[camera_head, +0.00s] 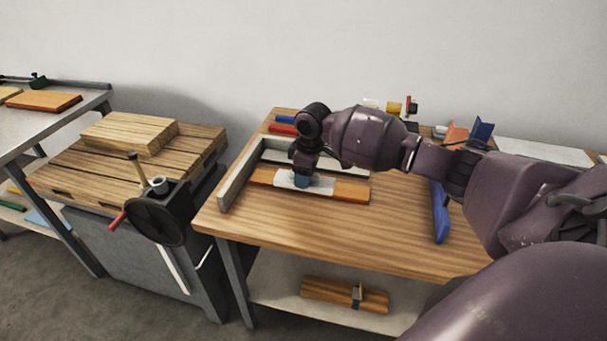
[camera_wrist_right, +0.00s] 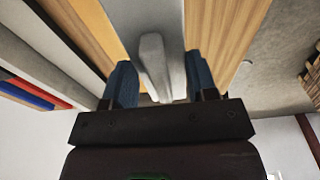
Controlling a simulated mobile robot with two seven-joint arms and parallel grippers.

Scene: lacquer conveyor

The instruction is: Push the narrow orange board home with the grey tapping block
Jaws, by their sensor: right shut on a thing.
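The narrow orange board (camera_head: 351,191) lies along the front of a light grey frame (camera_head: 237,181) on the wooden bench. My right gripper (camera_head: 302,180) points down at the board's middle and is shut on the upright handle of the grey tapping block (camera_head: 321,185). In the right wrist view the blue fingertips (camera_wrist_right: 160,76) close on both sides of that handle, and the block's flat body (camera_wrist_right: 155,12) lies beside or over the orange board (camera_wrist_right: 84,22). Whether the block touches the board's edge cannot be told. My left gripper is not in view.
Red and blue pieces (camera_head: 283,128) lie behind the frame. A blue bar (camera_head: 440,212) lies to the right on the bench (camera_head: 300,240). The bench front is clear. A slatted vise table (camera_head: 75,175) with a black handwheel (camera_head: 158,218) stands left.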

